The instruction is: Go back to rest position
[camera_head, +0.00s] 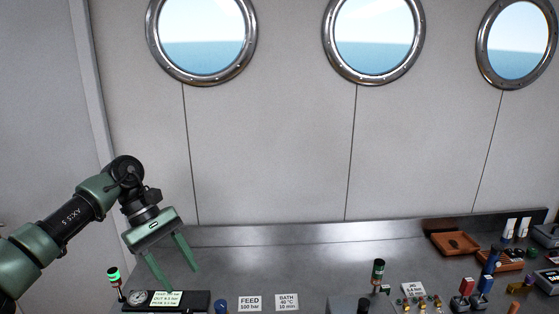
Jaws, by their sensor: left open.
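My left gripper (173,270) is in the lower left of the head view, with its arm coming in from the left. Its two green fingers are apart and point down, with nothing between them. It hangs above or in front of a dark gauge panel (190,300) with a round gauge and a small lit display; the exact gap cannot be told. My right gripper is not in view.
A metal counter (320,262) runs along the wall. A green-topped lamp (114,280) stands left of the gripper. A brown tray (455,244) and several small fittings crowd the right. The middle back is clear.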

